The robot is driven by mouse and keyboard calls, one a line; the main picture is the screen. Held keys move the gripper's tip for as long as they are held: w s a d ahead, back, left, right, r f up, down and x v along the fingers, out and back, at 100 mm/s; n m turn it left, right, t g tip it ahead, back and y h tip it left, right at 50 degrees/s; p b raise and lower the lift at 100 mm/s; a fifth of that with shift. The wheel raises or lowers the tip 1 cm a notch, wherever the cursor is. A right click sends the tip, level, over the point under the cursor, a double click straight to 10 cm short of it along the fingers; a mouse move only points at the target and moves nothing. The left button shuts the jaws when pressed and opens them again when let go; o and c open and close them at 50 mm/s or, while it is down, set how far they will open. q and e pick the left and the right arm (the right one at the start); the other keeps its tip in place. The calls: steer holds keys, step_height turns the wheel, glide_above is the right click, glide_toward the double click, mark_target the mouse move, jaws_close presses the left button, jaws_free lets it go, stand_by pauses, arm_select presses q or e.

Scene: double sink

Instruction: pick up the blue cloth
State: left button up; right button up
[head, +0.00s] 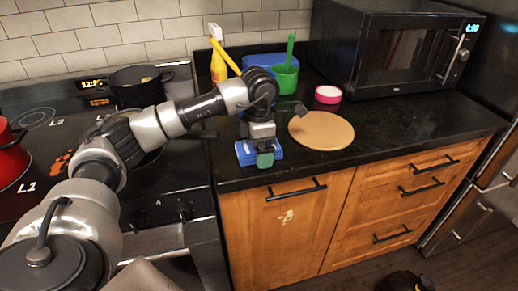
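The blue cloth (245,153) lies flat at the front edge of the black counter, left of the round tan board. My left arm reaches in from the left over the stove, and my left gripper (264,152) points down at the cloth. The gripper covers the middle of the cloth, and blue shows on both sides of it. The fingertips are too small and overlapped to tell whether they are open or shut, or whether they touch the cloth. My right gripper is not in view.
A round tan board (321,130) lies right of the cloth. A microwave (400,50) stands right. A black pot (138,88) and red pot (12,155) sit left.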

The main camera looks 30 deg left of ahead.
arm_select(q)
steer(key=c, duration=1)
steer(key=shift+r, duration=0.15)
step_height(320, 180, up, 4)
steer(key=shift+w+r, duration=0.1)
steer(key=shift+r, duration=0.05)
steer(key=shift+w+d+r, duration=0.7)
steer(key=shift+w+r, duration=0.4)
steer(key=shift+w, duration=0.7)
steer(key=shift+w+d+r, duration=0.7)
steer(key=shift+w+r, duration=0.35)
steer(key=shift+w, duration=0.75)
steer(key=shift+w+d+r, duration=0.7)
steer(key=shift+w+r, duration=0.4)
steer(key=shift+w, duration=0.7)
steer(key=shift+o, duration=1.4)
steer(key=shift+c, duration=1)
steer(key=shift+s+f, duration=0.1)
